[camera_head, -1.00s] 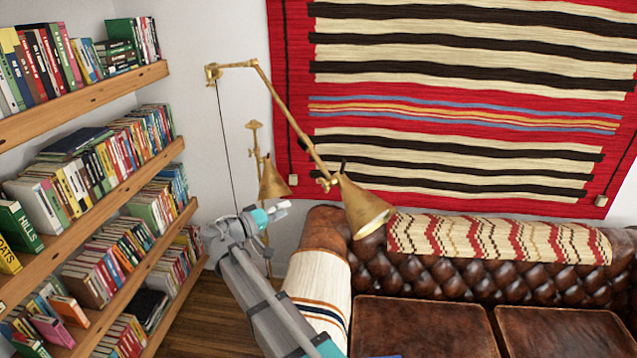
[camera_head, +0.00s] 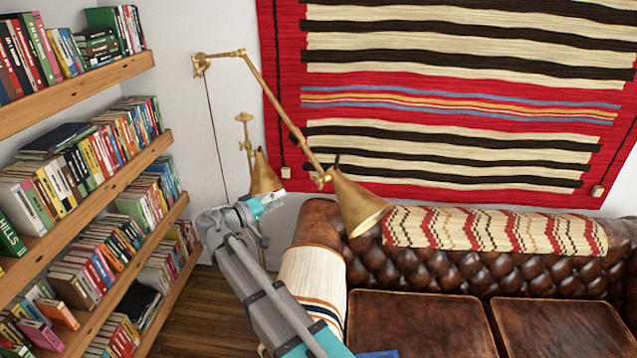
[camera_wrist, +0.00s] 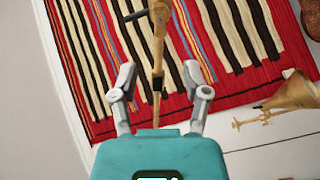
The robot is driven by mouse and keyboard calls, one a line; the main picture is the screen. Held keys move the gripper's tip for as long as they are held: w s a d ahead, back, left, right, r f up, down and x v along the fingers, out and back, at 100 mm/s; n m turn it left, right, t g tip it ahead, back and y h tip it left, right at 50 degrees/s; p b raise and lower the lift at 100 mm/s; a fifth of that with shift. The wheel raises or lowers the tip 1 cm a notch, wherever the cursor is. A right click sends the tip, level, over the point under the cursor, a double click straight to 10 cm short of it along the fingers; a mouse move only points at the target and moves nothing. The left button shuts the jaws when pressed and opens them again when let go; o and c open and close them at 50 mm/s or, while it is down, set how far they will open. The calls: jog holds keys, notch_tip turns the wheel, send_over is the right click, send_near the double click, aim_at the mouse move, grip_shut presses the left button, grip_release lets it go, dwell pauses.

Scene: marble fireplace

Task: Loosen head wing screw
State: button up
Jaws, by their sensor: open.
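A brass swing-arm wall lamp (camera_head: 285,115) reaches out from the wall, with its conical head (camera_head: 358,207) hanging at the lower right. A head joint (camera_head: 322,178) sits just above the head; a screw there is too small to make out. My gripper (camera_head: 272,203) is left of and below this joint, apart from it. In the wrist view my gripper (camera_wrist: 160,88) is open and empty, its two fingers spread. A brass rod (camera_wrist: 157,55) with a dark band shows between and beyond the fingers; contact is not visible. A short dark-tipped piece sticks out from its upper part.
A second brass lamp (camera_head: 263,175) stands behind my gripper. Bookshelves (camera_head: 95,205) fill the left side. A brown leather sofa (camera_head: 405,325) is below the lamp head, and a striped rug (camera_head: 450,100) hangs on the wall behind.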

aim_at(315, 183)
jog(key=shift+s+a, duration=0.1)
jog(key=shift+s, duration=0.05)
jog(key=x, duration=1.4)
jog(key=shift+a, duration=0.1)
grip_shut()
dwell(0.4)
